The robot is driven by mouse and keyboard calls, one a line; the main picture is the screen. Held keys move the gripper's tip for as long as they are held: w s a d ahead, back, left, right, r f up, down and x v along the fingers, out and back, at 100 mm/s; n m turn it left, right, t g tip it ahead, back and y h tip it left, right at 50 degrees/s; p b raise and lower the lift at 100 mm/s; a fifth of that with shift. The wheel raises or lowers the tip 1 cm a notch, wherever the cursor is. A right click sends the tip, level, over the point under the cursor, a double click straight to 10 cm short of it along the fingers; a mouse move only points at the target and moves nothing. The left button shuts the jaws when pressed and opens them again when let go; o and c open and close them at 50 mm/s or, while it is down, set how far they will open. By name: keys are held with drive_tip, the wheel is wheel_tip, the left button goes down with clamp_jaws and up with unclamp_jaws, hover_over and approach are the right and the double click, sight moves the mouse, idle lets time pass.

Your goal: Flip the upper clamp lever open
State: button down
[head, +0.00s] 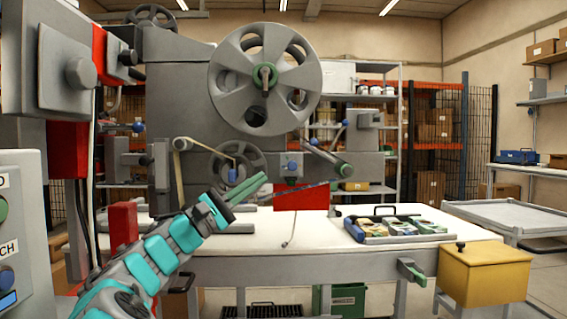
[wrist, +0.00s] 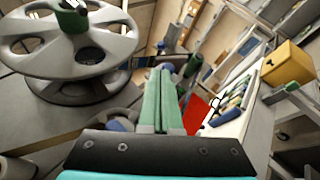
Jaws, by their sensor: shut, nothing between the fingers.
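The upper reel (head: 229,87) is a large grey spoked wheel on the grey machine. At its centre is a green clamp hub (head: 265,68) with a small grey lever (head: 265,84) that appears to hang down across it. In the wrist view the reel (wrist: 103,42) lies at upper left, with its green hub (wrist: 72,19) near the top edge; the lever cannot be made out there. My gripper (head: 267,184) has green fingers, shut and empty, below the reel and apart from it. The fingers also show in the wrist view (wrist: 160,75), pointing past the reel's right side.
A lower reel (head: 253,160) sits behind my gripper. A blue-knobbed guide (head: 292,168) and a red block (head: 300,197) are to its right.

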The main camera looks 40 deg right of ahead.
sight(310, 144)
drive_tip(key=p+x, duration=0.1)
drive_tip(key=x, duration=1.2)
drive_tip(key=shift+s+d, duration=0.15)
drive_tip(key=shift+d, duration=0.2)
